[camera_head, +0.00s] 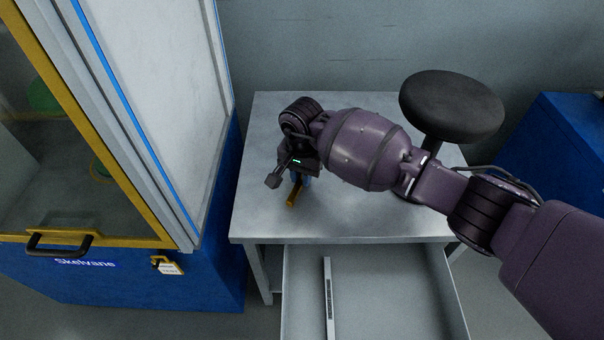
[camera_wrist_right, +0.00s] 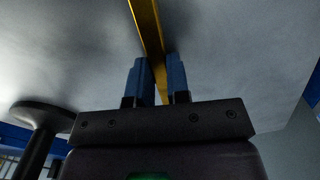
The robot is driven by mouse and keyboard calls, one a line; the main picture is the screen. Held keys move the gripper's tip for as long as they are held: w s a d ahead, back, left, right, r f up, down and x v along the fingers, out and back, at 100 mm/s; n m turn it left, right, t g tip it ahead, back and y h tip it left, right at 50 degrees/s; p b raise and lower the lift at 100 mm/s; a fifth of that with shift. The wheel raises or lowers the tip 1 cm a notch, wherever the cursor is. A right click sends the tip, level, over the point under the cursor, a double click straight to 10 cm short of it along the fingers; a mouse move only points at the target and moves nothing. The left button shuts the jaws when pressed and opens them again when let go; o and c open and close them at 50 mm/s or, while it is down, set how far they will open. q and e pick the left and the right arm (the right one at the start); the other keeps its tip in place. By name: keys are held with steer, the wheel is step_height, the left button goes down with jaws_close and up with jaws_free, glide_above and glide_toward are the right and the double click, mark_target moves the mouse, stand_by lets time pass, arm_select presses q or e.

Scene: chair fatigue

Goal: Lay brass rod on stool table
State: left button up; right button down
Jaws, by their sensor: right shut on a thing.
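A brass rod (camera_head: 292,198) is in my right gripper (camera_head: 300,181), over the left part of a grey metal table (camera_head: 262,112) in the head view. The gripper's blue fingers (camera_wrist_right: 156,82) are shut on the rod, which runs out beyond them in the right wrist view (camera_wrist_right: 147,25). The head view does not make clear whether the rod touches the tabletop. A stool with a round black seat (camera_head: 452,104) stands on the right part of the table, its lower part partly hidden behind my right arm. My left gripper is not in view.
An open drawer (camera_head: 400,290) under the table's front edge holds a thin metal strip (camera_head: 328,297). A blue cabinet with a yellow-framed glass door (camera_head: 87,238) stands at the left. Another blue unit (camera_head: 560,150) is at the right. The table's front left is bare.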

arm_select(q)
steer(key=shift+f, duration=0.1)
arm_select(e)
steer(key=c, duration=1.5)
jaws_free()
steer(key=shift+f, duration=0.15)
steer(key=shift+c, duration=0.2)
steer(key=o, duration=0.4)
steer(key=shift+o, duration=0.2)
step_height(320, 180, up, 6)
steer(key=shift+w+r+p, duration=0.15)
steer(key=shift+r+p, duration=0.1)
steer(key=shift+p, duration=0.6)
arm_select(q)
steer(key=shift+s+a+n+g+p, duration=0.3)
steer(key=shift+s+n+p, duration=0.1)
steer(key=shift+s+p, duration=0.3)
arm_select(e)
steer(key=shift+r, duration=2.95)
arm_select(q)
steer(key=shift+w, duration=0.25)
